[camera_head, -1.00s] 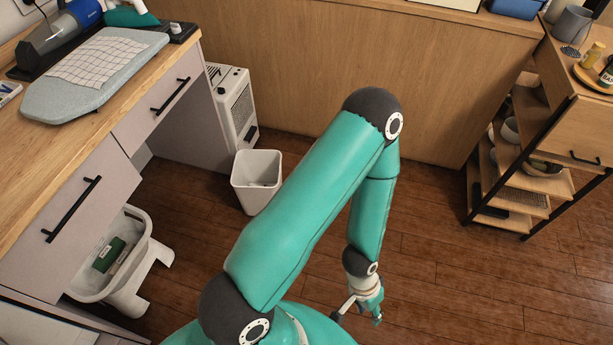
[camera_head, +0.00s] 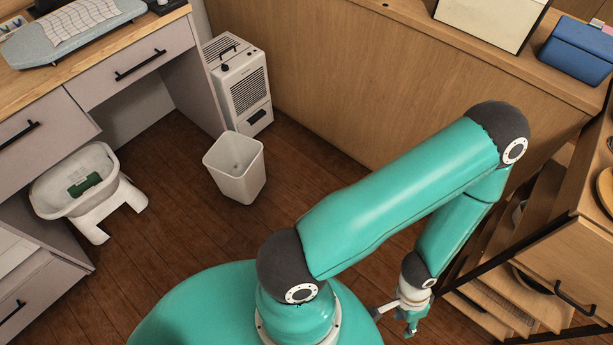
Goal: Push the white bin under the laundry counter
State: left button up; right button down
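The white bin (camera_head: 236,178) stands upright and open-topped on the wood floor, in front of a white dehumidifier-like unit. It looks empty. The laundry counter (camera_head: 45,84) is at the left, with a wood top, grey drawer fronts and an open space below. The bin is to the right of that space, outside it. My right gripper is not in view.
A white tub on legs (camera_head: 85,185) with a green item inside stands under the counter's left part. The white unit (camera_head: 243,88) is beside the counter's end panel. A wooden shelf cart (camera_head: 570,255) is close to my arm at right. Floor left of the bin is clear.

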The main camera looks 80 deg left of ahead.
aim_at(243, 184)
jog(key=z, duration=0.45)
jog(key=i, duration=0.45)
jog(key=u, duration=2.1)
jog(key=i, duration=0.2)
jog(key=u, duration=2.05)
jog(key=k, duration=0.6)
jog(key=u, duration=0.35)
jog(key=i, duration=1.6)
jog(key=z, duration=0.3)
